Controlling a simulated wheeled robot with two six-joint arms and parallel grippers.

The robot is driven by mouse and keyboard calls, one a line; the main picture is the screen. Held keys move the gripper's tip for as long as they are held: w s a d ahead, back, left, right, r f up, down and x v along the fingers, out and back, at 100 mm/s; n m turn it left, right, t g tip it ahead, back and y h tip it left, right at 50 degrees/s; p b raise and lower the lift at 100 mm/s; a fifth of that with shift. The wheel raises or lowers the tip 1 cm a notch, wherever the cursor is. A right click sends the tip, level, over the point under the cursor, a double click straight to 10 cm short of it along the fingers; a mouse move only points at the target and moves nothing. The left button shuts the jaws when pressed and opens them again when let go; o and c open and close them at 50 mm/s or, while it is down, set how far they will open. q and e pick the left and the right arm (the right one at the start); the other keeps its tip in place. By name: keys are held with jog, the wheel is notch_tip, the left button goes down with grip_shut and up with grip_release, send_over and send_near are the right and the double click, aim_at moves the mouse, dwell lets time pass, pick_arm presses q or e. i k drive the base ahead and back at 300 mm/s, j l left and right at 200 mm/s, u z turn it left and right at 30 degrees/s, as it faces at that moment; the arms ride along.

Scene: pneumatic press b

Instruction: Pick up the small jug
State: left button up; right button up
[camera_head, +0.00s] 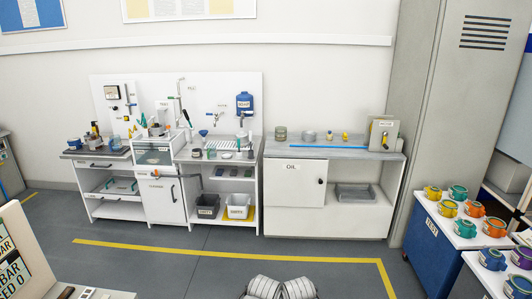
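I cannot make out for sure which item is the small jug; the small vessels are too small to tell apart. On the grey top of the oil cabinet (292,200) stand a greenish-grey round can (281,133), a grey round vessel (309,136) and small yellow items (345,136). A white bench (188,214) to its left carries several small cups and tools. Several coloured round pots (458,193) stand on a blue cart (434,238) at the right.
A tall grey locker (440,100) stands right of the oil cabinet. Yellow floor lines (230,252) cross the grey floor before the furniture, and that floor is clear. A white panel with black lettering (15,250) is at the lower left. Bins (208,206) sit under the bench.

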aim_at(211, 149)
jog(key=i, duration=1.75)
jog(key=i+j+u, duration=0.15)
jog(key=i, duration=0.3)
jog(key=i+j+u, duration=0.15)
jog(key=i+j, duration=0.2)
jog(key=i, duration=0.15)
jog(key=i+j+u, duration=0.2)
jog(key=i+j, duration=0.2)
jog(key=j, duration=0.15)
